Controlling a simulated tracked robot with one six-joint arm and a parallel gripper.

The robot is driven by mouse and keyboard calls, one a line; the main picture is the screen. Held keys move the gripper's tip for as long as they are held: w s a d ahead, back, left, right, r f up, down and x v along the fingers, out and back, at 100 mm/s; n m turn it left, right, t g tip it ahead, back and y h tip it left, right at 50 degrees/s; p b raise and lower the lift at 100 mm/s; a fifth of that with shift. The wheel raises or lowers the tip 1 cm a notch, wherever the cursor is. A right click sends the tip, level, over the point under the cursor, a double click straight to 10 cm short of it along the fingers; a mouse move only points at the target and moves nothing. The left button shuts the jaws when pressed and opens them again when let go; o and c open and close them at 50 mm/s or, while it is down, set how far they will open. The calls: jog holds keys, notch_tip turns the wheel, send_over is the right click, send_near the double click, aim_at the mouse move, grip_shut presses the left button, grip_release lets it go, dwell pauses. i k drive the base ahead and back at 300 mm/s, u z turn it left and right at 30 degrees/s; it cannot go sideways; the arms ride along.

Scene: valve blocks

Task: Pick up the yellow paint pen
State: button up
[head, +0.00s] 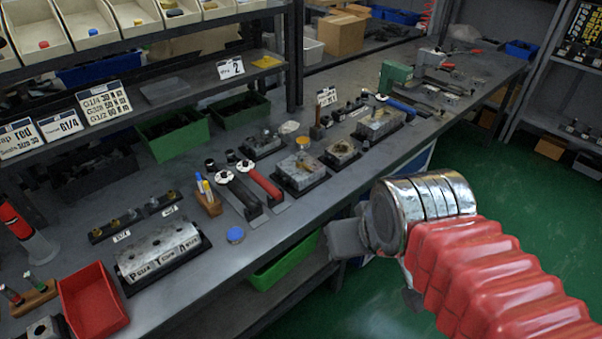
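A small wooden holder (208,206) stands upright on the bench left of the middle, with a few pens in it. A pen with yellow colour, seemingly the yellow paint pen (200,182), leans at the holder's left side. A pen with blue and white (207,188) stands close beside it. The pens are small in the picture, so their exact shapes are hard to tell. My gripper (342,240) is at the bench's front edge, well to the right of the holder and apart from it. Its fingers are not clearly visible.
Two lever tools, one black (240,193) and one red (262,182), lie just right of the holder. A blue round lid (235,235) lies in front. A metal block (158,253) and a red bin (92,300) are at left.

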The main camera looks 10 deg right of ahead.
aim_at(207, 187)
jog(key=z, duration=0.05)
jog(key=i, duration=1)
jog(key=u, duration=0.1)
